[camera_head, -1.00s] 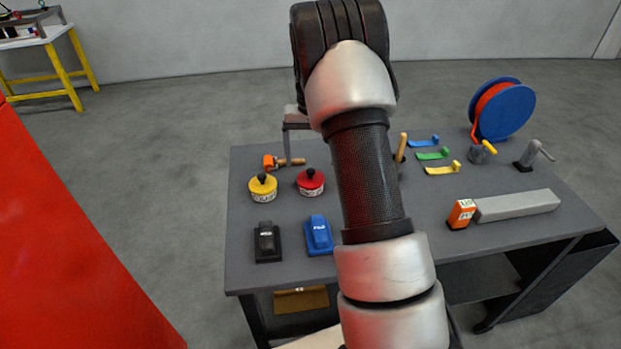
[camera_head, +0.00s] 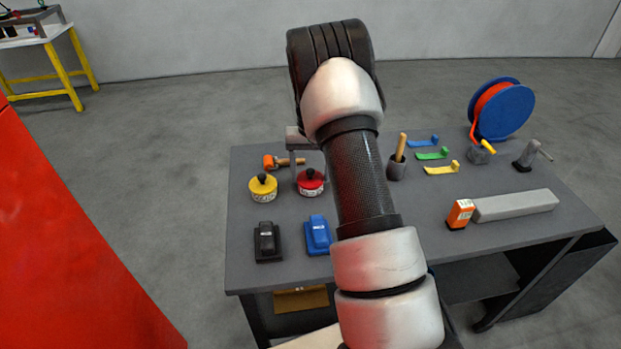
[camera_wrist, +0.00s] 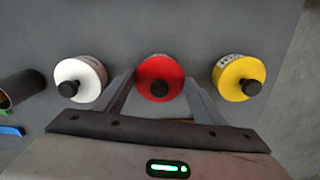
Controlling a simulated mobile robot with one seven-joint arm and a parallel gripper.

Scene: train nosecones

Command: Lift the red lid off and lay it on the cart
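The red lid (camera_head: 310,176) with a black knob sits on a round tin on the grey cart (camera_head: 350,275). In the wrist view, the red lid (camera_wrist: 160,71) is in the middle, its black knob pointing at the camera. My gripper (camera_wrist: 158,88) is open, with one finger to the left of the red lid and one to the right. In the head view, my gripper (camera_head: 306,160) is just behind and over the red lid. Whether the fingers touch the lid or tin is not clear.
A yellow-lidded tin (camera_head: 263,187) stands beside the red one. A white-lidded tin (camera_wrist: 80,80) stands on the other side, hidden by my arm in the head view. Black (camera_head: 267,241) and blue (camera_head: 318,234) blocks sit in front; a mallet (camera_head: 283,162) lies behind.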

